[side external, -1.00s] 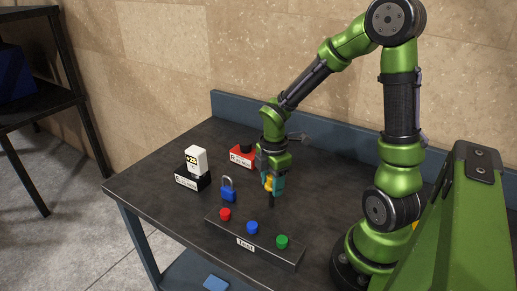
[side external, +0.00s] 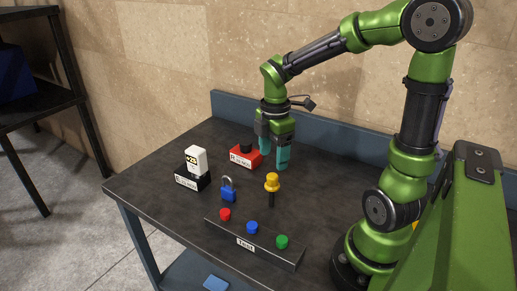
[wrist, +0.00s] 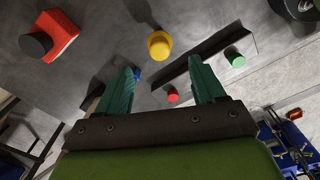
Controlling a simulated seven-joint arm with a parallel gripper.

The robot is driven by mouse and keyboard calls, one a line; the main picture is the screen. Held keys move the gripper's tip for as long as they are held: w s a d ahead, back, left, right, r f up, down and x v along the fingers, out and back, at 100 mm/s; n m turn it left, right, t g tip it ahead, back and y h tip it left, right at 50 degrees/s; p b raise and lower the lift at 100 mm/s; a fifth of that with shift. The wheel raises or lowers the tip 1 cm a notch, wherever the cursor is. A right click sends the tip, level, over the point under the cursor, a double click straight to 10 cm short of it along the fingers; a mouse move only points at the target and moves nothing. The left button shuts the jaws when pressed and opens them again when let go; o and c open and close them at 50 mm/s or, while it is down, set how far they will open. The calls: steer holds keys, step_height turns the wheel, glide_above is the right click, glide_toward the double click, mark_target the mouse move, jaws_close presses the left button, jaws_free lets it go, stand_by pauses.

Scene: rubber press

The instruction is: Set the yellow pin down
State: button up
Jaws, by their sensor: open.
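The yellow pin (side external: 272,182) stands upright on the dark table, its yellow head on top of a dark shaft. In the wrist view the yellow pin (wrist: 160,45) shows ahead of the fingertips, free of both fingers. My gripper (side external: 276,162) has teal fingers and is behind the pin, apart from it. In the wrist view my gripper (wrist: 163,82) is open, with nothing between the fingers.
A button box (side external: 240,241) with red, blue and green buttons lies at the table's front. The table behind the pin is fairly clear.

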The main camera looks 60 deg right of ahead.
step_height(320, 180, up, 2)
steer(key=shift+r, duration=0.1)
steer(key=s+a+r+m+t+y, duration=0.1)
steer(key=s+a+r+m+t, duration=0.1)
steer(key=a+m, duration=0.3)
steer(key=s+a+r+m+t+y, duration=0.1)
steer(key=s+a+r+m+t, duration=0.2)
steer(key=m, duration=0.8)
steer(key=shift+s+a+r+m+t, duration=0.2)
steer(key=shift+a+r+m+t, duration=0.2)
steer(key=shift+a+r+t, duration=0.6)
